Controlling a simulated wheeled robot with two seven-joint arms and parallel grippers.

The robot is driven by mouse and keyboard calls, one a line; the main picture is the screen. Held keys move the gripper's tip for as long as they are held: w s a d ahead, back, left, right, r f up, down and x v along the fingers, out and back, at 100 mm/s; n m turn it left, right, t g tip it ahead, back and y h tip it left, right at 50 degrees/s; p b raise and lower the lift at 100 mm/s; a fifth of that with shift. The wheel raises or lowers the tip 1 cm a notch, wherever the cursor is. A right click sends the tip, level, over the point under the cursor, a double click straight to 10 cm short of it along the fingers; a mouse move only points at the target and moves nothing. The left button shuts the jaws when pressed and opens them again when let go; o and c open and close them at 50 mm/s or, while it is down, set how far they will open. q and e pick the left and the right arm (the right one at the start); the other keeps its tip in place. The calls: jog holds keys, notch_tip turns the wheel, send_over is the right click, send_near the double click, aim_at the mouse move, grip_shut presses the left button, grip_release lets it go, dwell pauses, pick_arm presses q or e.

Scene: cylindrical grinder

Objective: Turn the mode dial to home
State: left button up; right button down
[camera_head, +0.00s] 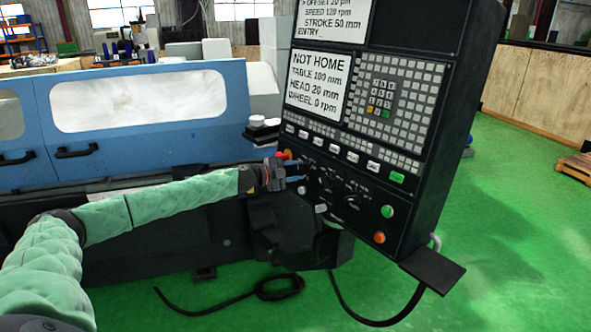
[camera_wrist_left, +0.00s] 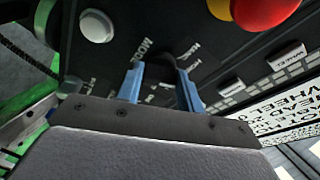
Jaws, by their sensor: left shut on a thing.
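The control panel (camera_head: 425,195) of the grinder stands tilted on the right in the head view. Its screen (camera_head: 319,85) reads NOT HOME, TABLE 100 mm, HEAD 20 mm, WHEEL 0 rpm. My left gripper (camera_head: 302,171) reaches the left edge of the panel's lower part. In the left wrist view its two blue fingers (camera_wrist_left: 160,88) straddle a dark dial (camera_wrist_left: 163,64) and are shut on it. Printed labels surround the dial, mostly too blurred or covered to read. Its pointer direction cannot be told. My right gripper is not in view.
A red emergency button (camera_wrist_left: 265,10) with a yellow base sits close to the fingers. A white round button (camera_wrist_left: 97,26) is on the other side. Green (camera_head: 388,211) and orange (camera_head: 379,238) buttons are lower on the panel. A cable (camera_head: 230,302) lies on the green floor.

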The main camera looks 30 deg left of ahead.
pick_arm(q)
jog(key=shift+m, duration=0.3)
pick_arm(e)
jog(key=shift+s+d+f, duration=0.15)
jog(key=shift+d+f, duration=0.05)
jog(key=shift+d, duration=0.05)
pick_arm(q)
jog(key=o, duration=1)
jog(key=shift+s, duration=0.1)
jog(key=b+v, duration=0.4)
jog(key=v, duration=0.3)
jog(key=shift+s+a+b, duration=0.2)
jog(key=shift+s+b, duration=0.05)
jog(key=shift+b, duration=0.1)
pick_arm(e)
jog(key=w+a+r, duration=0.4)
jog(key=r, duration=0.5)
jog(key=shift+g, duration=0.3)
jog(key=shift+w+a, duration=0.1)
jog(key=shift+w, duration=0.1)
